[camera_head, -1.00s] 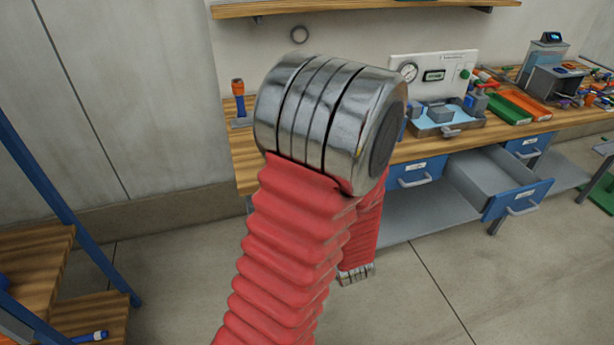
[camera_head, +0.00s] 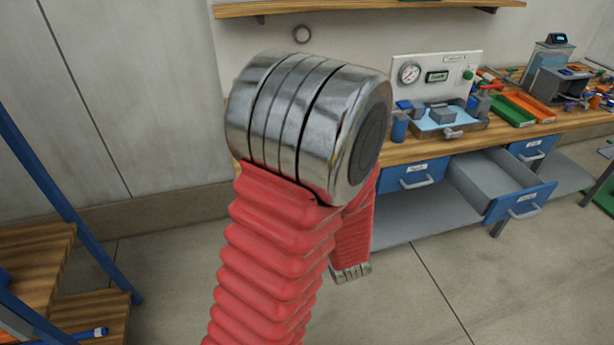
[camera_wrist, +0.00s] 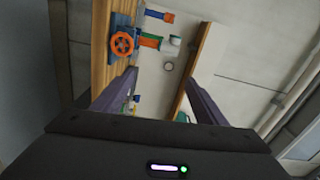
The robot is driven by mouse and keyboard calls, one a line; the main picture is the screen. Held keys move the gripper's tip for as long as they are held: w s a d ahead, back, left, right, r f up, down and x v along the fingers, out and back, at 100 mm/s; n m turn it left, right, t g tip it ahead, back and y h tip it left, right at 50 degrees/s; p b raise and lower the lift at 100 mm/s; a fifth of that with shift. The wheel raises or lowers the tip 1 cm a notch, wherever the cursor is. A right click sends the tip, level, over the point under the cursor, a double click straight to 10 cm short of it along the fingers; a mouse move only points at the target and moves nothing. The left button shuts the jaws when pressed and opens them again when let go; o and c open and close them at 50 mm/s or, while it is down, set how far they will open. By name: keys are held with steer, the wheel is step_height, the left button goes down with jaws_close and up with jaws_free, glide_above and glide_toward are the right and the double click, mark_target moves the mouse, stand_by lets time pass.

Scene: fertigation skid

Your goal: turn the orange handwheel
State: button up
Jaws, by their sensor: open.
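The orange handwheel (camera_wrist: 122,43) shows in the wrist view at the upper left. It is a round spoked wheel on a blue mount beside the wooden worktop. My gripper (camera_wrist: 160,75) is open and empty, with its two dark fingers spread. The handwheel lies beyond the left finger's tip, apart from it. In the head view my red arm with its metal joint covers part of the bench, and I cannot make out the handwheel or my gripper there.
The workbench (camera_head: 405,152) carries a panel with a gauge (camera_head: 409,73), a blue-lined tray (camera_head: 440,130) and green and orange bins. An open drawer (camera_head: 505,190) juts out below. A wooden shelf (camera_head: 370,8) hangs above. A wooden step unit (camera_head: 35,265) stands at left.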

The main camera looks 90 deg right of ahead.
steer(key=w+d+n+t+y, duration=0.15)
steer(key=w+n, duration=0.35)
steer(key=w, duration=0.6)
steer(key=w+d+n+t+y, duration=0.1)
steer(key=w+n+y, duration=0.25)
steer(key=w, duration=0.75)
steer(key=w+a+r+n+y, duration=0.1)
steer(key=w+a+n+y, duration=0.1)
steer(key=w+a+n, duration=0.6)
steer(key=w+a+r+n+y, duration=0.15)
steer(key=w+a, duration=0.25)
steer(key=w, duration=0.7)
steer(key=w+a+r+n+y, duration=0.2)
steer(key=w+a+n, duration=0.1)
steer(key=a, duration=0.6)
steer(key=w+a+r+n+y, duration=0.1)
steer(key=w+a+n+y, duration=0.2)
steer(key=a, duration=0.7)
steer(key=s+a+r+n+y, duration=0.1)
steer(key=s+a+n+y, duration=0.1)
steer(key=a, duration=0.8)
steer(key=s+a+r+n+y, duration=0.1)
steer(key=s+a+n, duration=0.3)
steer(key=a, duration=0.6)
steer(key=shift+s+a+r+n+g+y, duration=0.35)
steer(key=shift+n+y, duration=0.2)
steer(key=shift+n, duration=0.65)
